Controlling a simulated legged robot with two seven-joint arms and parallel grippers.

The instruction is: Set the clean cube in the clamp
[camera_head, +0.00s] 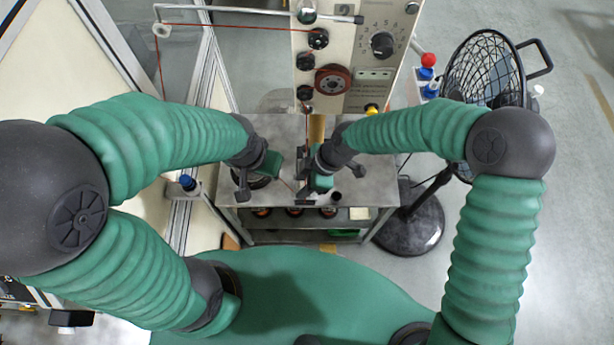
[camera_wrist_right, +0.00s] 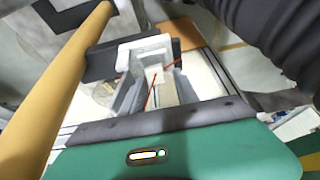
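My right gripper (camera_head: 318,190) is low over the grey metal table, beside the winding machine's front. Its green body (camera_wrist_right: 170,150) fills the bottom of the right wrist view. Beyond it is a pale, block-like piece (camera_wrist_right: 146,50) in a grey holder, with a thin red wire (camera_wrist_right: 152,91) across it. I cannot tell whether this is the cube, the clamp or both, nor whether the gripper touches it. My left gripper (camera_head: 255,182) is over the table's left part. Neither gripper's finger gap shows clearly. No separate clean cube can be made out in the head view.
The winding machine (camera_head: 353,50) stands behind the table (camera_head: 362,185), with black pulleys and red wire on its front. A yellow post (camera_wrist_right: 60,95) stands close on the left in the wrist view. A black fan (camera_head: 488,75) stands to the right. Floor farther right is clear.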

